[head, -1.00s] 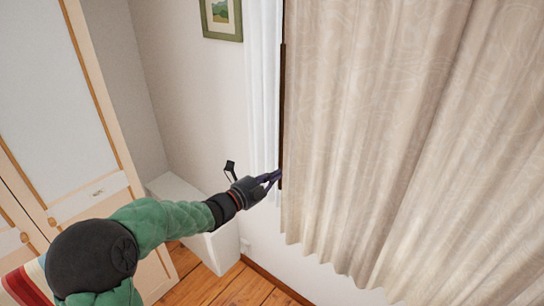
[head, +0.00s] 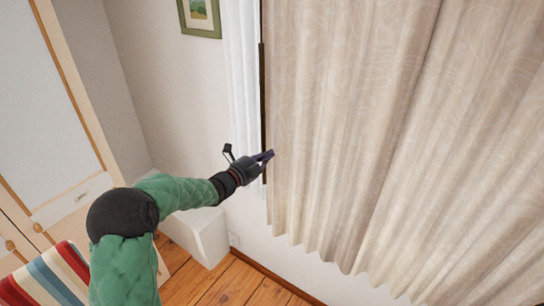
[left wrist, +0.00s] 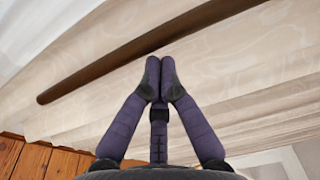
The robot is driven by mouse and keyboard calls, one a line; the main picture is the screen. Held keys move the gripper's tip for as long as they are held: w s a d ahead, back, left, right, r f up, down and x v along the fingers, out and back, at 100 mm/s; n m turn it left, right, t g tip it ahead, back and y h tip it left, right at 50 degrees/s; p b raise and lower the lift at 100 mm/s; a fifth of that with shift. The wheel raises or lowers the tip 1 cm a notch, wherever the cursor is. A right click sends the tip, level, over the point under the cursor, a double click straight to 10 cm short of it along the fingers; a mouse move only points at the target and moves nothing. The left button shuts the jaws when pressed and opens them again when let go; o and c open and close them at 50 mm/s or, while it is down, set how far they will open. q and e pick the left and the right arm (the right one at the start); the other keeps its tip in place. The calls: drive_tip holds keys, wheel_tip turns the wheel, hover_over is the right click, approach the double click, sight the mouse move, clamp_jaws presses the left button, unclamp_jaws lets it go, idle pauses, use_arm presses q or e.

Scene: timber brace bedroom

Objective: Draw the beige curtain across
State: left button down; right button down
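The beige patterned curtain (head: 370,130) hangs in folds over the right half of the head view, and its left edge borders a white strip. A dark brown rod (head: 263,90) hangs upright along that edge; it crosses the left wrist view (left wrist: 110,65) diagonally. My left gripper (head: 269,156) is near the rod's lower end, in front of the curtain edge. In the left wrist view its two purple fingertips (left wrist: 160,62) meet, with the rod just beyond them and no fabric visibly pinched between. My right gripper is out of view.
A white sheer strip (head: 241,70) hangs left of the curtain. A white box-like unit (head: 205,238) stands below my left arm. A striped chair (head: 48,275) is at lower left, by a pale wardrobe (head: 45,120). Wooden floor (head: 235,285) shows below.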

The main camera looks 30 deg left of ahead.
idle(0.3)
use_arm(q)
drive_tip(key=a+b, duration=0.3)
drive_tip(key=a, duration=0.4)
drive_tip(key=shift+w, duration=0.25)
